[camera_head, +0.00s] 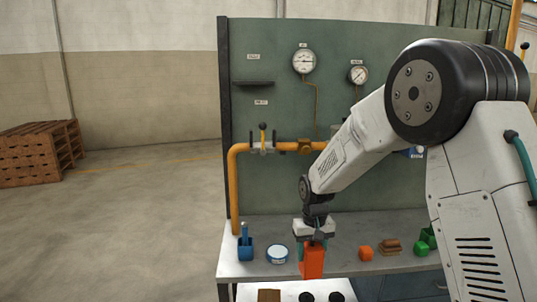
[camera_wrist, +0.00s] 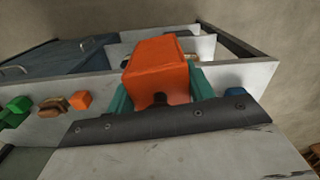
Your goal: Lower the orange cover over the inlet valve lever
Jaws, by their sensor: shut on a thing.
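My gripper (camera_head: 314,240) is shut on the orange cover (camera_head: 313,262) and holds it near the bench's front edge. In the wrist view the cover (camera_wrist: 160,62) is a boxy orange piece with a notch in its near edge, between teal fingers. Whether its underside touches anything is hidden.
On the bench (camera_head: 345,225) stand a blue holder (camera_head: 245,249), a round white tin (camera_head: 277,254), an orange cube (camera_head: 366,253), brown blocks (camera_head: 390,247) and green blocks (camera_head: 420,248). A white-edged open drawer (camera_head: 285,287) juts out in front. Gauges (camera_head: 304,61) and an orange pipe (camera_head: 234,190) are on the panel.

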